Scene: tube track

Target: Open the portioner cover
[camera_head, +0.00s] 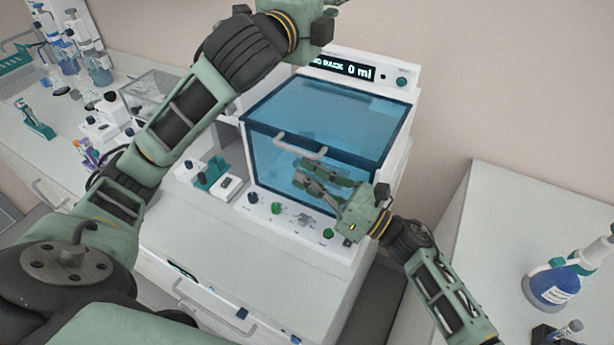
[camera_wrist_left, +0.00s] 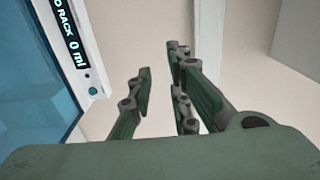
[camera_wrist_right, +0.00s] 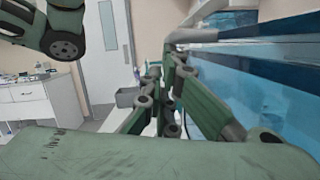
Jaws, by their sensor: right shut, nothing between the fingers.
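The portioner (camera_head: 405,90) is a white machine with a translucent blue cover (camera_head: 320,112). The cover is down over its front and top. A light grey handle (camera_head: 300,147) crosses the cover's front upper edge. My right gripper (camera_head: 305,178) is shut and empty, in front of the cover and just below the handle. In the right wrist view the handle (camera_wrist_right: 190,35) shows above the shut fingers (camera_wrist_right: 165,90), with the blue cover to the right. My left arm reaches over the machine's left side. Its gripper shows in the left wrist view (camera_wrist_left: 158,95), open and empty, beside the display.
The display (camera_head: 345,68) reads 0 ml. Knobs (camera_head: 277,208) line the machine's lower front. A bench with glassware and tools (camera_head: 100,110) stands at left. A right-hand table (camera_head: 520,235) holds a blue-filled bottle (camera_head: 553,285).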

